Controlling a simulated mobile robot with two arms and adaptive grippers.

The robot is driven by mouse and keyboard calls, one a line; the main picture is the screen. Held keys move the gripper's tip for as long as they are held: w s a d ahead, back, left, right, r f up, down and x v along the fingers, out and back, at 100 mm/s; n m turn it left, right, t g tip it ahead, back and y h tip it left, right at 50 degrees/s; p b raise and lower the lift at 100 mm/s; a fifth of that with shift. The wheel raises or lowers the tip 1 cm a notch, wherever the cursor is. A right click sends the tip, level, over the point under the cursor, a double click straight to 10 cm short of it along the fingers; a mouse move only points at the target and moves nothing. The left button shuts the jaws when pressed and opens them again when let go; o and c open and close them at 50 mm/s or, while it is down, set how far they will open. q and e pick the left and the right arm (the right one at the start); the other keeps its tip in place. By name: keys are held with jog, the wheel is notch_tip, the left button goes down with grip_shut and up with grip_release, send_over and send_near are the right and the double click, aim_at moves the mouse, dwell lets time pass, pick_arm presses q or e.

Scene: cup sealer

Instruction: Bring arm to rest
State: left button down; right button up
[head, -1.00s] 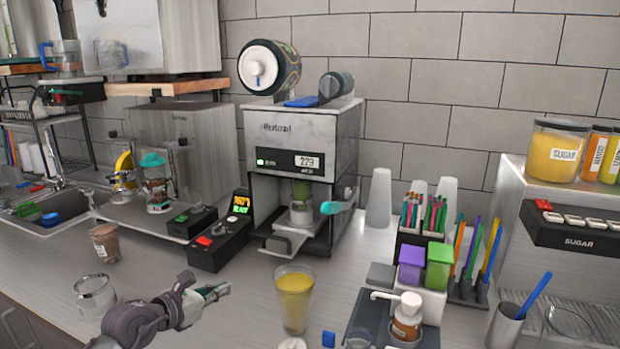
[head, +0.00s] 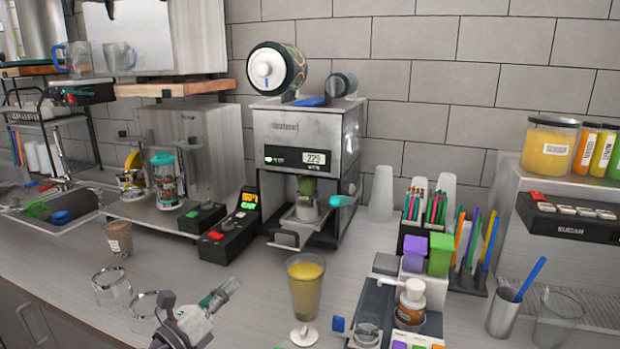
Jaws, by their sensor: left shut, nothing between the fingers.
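My left gripper (head: 222,294) is low in the head view, just above the front of the counter. Its fingers are shut and hold nothing. The cup sealer (head: 307,165) stands against the wall behind it, with a reading of 229 on its display. A cup with green contents (head: 307,200) sits in the sealer's holder, below its head. A stemmed glass of yellow drink (head: 305,285) stands upright to the right of my gripper, apart from it. My right gripper is not in view.
Two empty glasses (head: 112,288) and a brown cup (head: 118,240) stand left of my gripper. A black control box (head: 232,235) lies behind it. A pump bottle (head: 411,302) and straw holders (head: 420,235) are on the right.

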pick_arm(q)
jog(key=s+a+r+n+t+y, duration=0.2)
jog(key=s+a+n+t+y, duration=0.4)
jog(key=n, duration=0.7)
jog(key=s+a+f+n+g+y, duration=0.35)
jog(key=f+n+y, duration=0.2)
jog(key=n, duration=0.25)
jog(key=s+a+f+n+g+y, duration=0.35)
jog(key=f+n, duration=0.25)
jog(key=n, duration=0.2)
jog(key=s+d+f+n+g+h, duration=0.1)
jog(key=s+d+f+n+g, duration=0.15)
jog(key=s+f+g, duration=0.4)
jog(key=s+d+f+n+g+h, duration=0.1)
jog(key=s+d+f+g+h, duration=0.15)
jog(key=s, duration=0.65)
jog(key=s+d+f+n+g+h, duration=0.1)
jog(key=s+d+f+n+g, duration=0.2)
jog(key=s+f, duration=0.35)
notch_tip(320, 180, down, 26)
jog(key=s+g, duration=0.1)
jog(key=s, duration=0.1)
jog(key=s+a+f+m+g, duration=0.1)
jog(key=s+a+f, duration=0.1)
jog(key=s+f, duration=1.3)
jog(key=shift+s+f+g, duration=0.3)
jog(key=shift+s, duration=0.45)
